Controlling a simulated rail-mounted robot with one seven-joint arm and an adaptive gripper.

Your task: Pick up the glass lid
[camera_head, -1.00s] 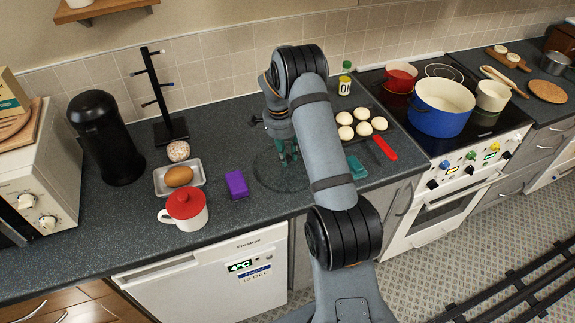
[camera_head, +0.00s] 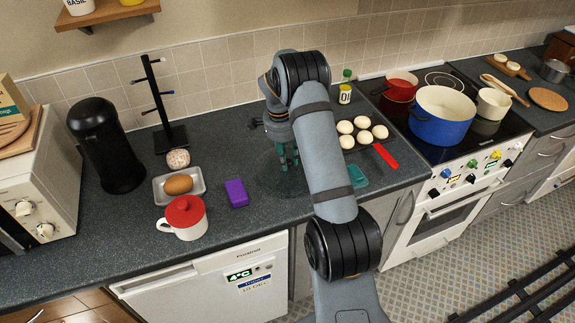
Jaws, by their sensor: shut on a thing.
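The glass lid (camera_head: 270,186) is a faint, see-through disc over the dark worktop, below my gripper and partly behind my arm. My gripper (camera_head: 289,163) points down at the lid's middle, with its green fingers shut on it. The grasped part is small and hard to make out. I cannot tell whether the lid touches the worktop.
A purple block (camera_head: 236,193) and a red-lidded white mug (camera_head: 185,217) stand to the left. A tray of pale round buns (camera_head: 362,137), a red-handled tool (camera_head: 386,156) and a teal item (camera_head: 357,174) lie to the right. The blue pot (camera_head: 440,114) is on the hob.

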